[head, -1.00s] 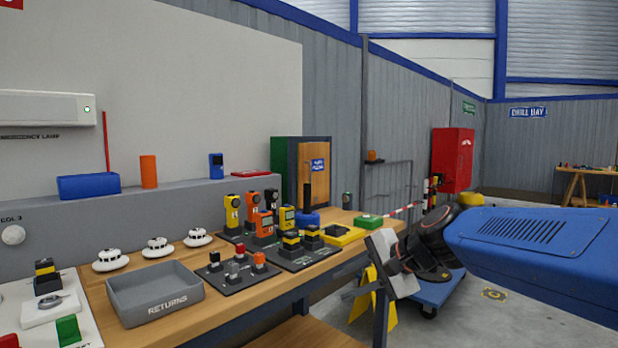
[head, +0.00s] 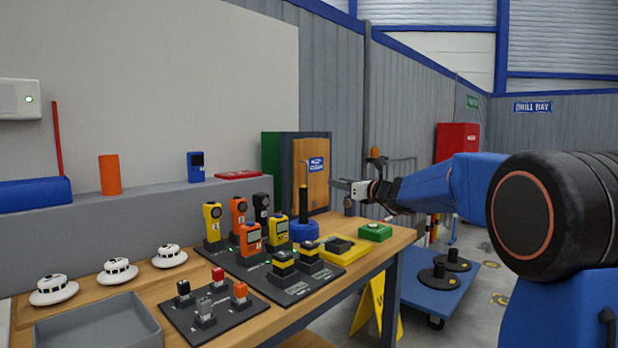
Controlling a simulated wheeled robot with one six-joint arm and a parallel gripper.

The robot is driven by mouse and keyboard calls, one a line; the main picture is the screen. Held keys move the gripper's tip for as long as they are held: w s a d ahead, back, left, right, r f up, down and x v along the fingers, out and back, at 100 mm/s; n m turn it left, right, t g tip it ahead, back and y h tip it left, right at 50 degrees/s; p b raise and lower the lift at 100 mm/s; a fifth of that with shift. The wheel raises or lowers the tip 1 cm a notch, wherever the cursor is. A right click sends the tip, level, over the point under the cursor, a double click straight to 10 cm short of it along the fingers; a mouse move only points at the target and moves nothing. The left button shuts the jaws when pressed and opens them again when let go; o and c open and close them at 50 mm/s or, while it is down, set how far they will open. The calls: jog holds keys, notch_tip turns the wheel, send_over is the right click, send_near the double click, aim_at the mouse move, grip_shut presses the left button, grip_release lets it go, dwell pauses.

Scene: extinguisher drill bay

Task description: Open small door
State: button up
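The small door (head: 313,190) is a wooden panel with a blue sign, set in the dark-framed front of a green cabinet (head: 281,170) at the far end of the bench. It looks shut. A black upright post on a blue base (head: 303,228) stands in front of its left part. My gripper (head: 341,184) is just right of the door in the picture, pointing left toward it, and appears apart from it. Its fingers are small and seen from the side, so their opening is unclear. I see no object held.
The workbench (head: 180,285) carries handheld detectors (head: 250,240), a yellow tray (head: 350,252), a green box (head: 375,232) and a grey bin (head: 95,320). A small dark item (head: 348,207) stands below my gripper. A blue trolley (head: 435,295) is right of the bench.

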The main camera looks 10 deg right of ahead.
send_near(310, 176)
jog(key=a, duration=0.2)
jog(key=w+a+r, duration=0.1)
jog(key=a, duration=0.2)
jog(key=shift+w+a+r, duration=0.2)
jog(key=shift+w+a, duration=0.1)
jog(key=shift+c, duration=0.4)
grip_shut()
